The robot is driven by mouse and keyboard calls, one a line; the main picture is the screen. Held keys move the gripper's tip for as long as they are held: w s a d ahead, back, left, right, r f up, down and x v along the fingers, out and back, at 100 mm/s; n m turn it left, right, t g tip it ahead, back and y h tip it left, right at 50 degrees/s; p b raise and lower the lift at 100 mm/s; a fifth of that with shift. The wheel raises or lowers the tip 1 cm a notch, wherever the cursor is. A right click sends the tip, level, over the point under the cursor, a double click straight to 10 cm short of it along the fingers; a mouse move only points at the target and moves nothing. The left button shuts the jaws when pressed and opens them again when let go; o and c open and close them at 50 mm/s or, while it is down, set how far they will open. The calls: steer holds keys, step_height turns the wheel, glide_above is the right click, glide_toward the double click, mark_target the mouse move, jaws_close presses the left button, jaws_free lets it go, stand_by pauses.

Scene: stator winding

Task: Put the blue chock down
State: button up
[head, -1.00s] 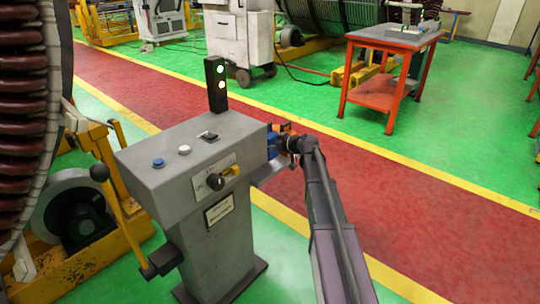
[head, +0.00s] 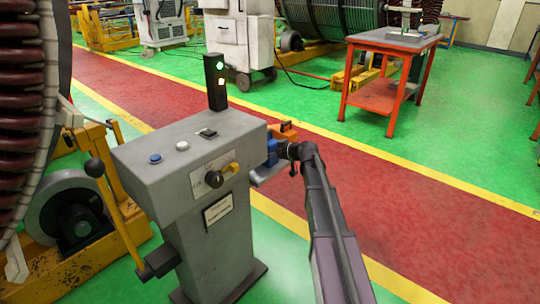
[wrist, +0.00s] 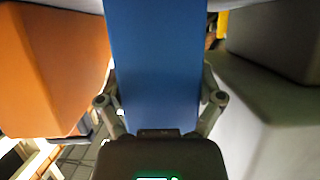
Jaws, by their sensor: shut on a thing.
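The blue chock (head: 271,148) is at the right side of the grey control pedestal, just above or on a small side shelf (head: 266,174); I cannot tell whether it touches. In the wrist view the blue chock (wrist: 154,60) fills the middle, between the two fingers of my gripper (wrist: 160,100). My gripper (head: 279,150) is shut on it, and the fingers are mostly hidden in the head view. An orange chock (head: 286,131) stands just behind the blue one, and shows at the left in the wrist view (wrist: 55,70).
The grey pedestal (head: 190,150) with knob, buttons and a signal light (head: 216,80) stands close on the left. In the wrist view its grey body (wrist: 285,120) is close at right. An orange-red table (head: 385,80) stands far back. The red walkway is clear.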

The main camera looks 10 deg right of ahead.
stand_by(0.3)
steer(key=o, duration=1)
steer(key=shift+s+d+r+p, duration=0.3)
steer(key=shift+s, duration=0.2)
steer(key=p+v, duration=0.4)
steer(key=v, duration=0.6)
steer(key=shift+s+d, duration=0.2)
steer(key=shift+s, duration=0.1)
steer(key=shift+r, duration=0.15)
